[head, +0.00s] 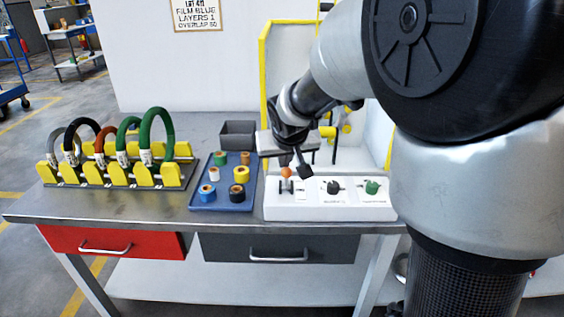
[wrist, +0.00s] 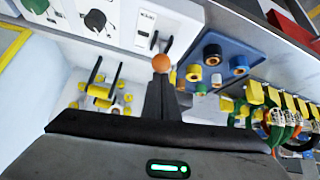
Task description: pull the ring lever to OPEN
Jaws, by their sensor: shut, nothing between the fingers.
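The ring lever, with an orange ball knob (head: 286,172) on top, stands at the left end of a white control box (head: 312,211) on the table's right side. The orange ball also shows in the wrist view (wrist: 161,63), just beyond the tip of my gripper (wrist: 160,85). In the head view my gripper (head: 302,168) is close to the lever, just right of the ball. Its fingers are shut with nothing between them. I cannot tell whether they touch the ball. The lever's labels are too small to read.
A black knob (head: 333,187) and a green knob (head: 372,187) sit on the same box. A blue tray (head: 222,204) of tape rolls is left of it. A yellow rack (head: 118,172) of coils stands further left. A yellow-edged machine (head: 264,85) is behind.

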